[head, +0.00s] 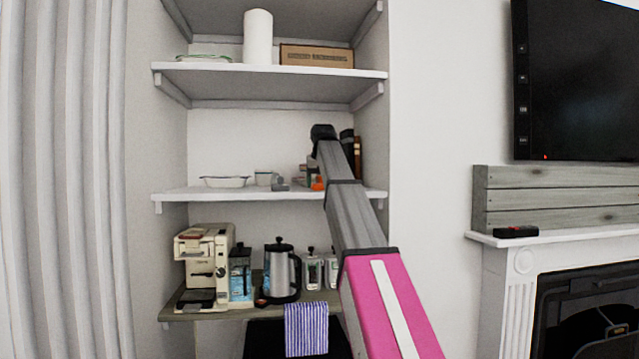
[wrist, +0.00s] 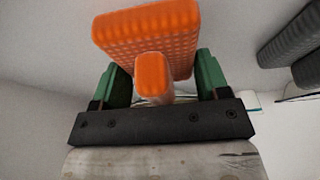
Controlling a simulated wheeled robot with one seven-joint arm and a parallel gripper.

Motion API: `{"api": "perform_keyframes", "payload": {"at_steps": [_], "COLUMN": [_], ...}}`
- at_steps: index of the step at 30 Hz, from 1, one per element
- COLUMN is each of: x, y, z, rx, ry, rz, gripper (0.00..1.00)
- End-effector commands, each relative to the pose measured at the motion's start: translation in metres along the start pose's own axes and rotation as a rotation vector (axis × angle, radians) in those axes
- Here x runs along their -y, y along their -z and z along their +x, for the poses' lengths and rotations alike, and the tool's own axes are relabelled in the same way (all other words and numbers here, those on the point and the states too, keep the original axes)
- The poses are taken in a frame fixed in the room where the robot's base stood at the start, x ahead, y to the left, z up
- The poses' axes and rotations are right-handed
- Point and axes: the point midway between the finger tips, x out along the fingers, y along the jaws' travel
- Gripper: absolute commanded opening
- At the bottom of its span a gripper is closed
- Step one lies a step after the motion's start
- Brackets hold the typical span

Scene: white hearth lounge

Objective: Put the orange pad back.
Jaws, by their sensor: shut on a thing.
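The orange pad (wrist: 150,32) has a waffled block and a smaller stub. In the wrist view my gripper (wrist: 163,82) has its green fingers on either side of the stub, shut on the pad. In the head view the orange pad (head: 317,183) shows as a small patch at the front of the middle shelf (head: 240,194), beside my arm. My arm hides part of that shelf, and my gripper cannot be made out there. I cannot tell whether the pad touches the shelf.
A grey pad (head: 280,185) lies left of the orange one; a grey ribbed thing also shows in the wrist view (wrist: 290,35). A white dish (head: 224,182) and a small cup (head: 263,178) stand further left. Dark upright things (head: 348,150) stand behind my arm.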

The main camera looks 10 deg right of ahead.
Motion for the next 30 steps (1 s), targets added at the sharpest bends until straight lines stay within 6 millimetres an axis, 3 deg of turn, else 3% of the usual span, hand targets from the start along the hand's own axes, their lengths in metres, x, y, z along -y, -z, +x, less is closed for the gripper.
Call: {"api": "perform_keyframes", "payload": {"at_steps": [2,3,5,17,30], "x": [0.000,0.000,0.000,0.000,0.000], "y": [-0.001,-0.001,-0.001,0.001,0.002], "z": [0.002,0.002,0.002,-0.004,-0.085], "rx": [0.000,0.000,0.000,0.000,-0.002], "ry": [0.000,0.000,0.000,0.000,0.000], "rz": [0.000,0.000,0.000,0.000,0.000], "gripper": [0.46,0.75,0.94,0.94,0.94]}}
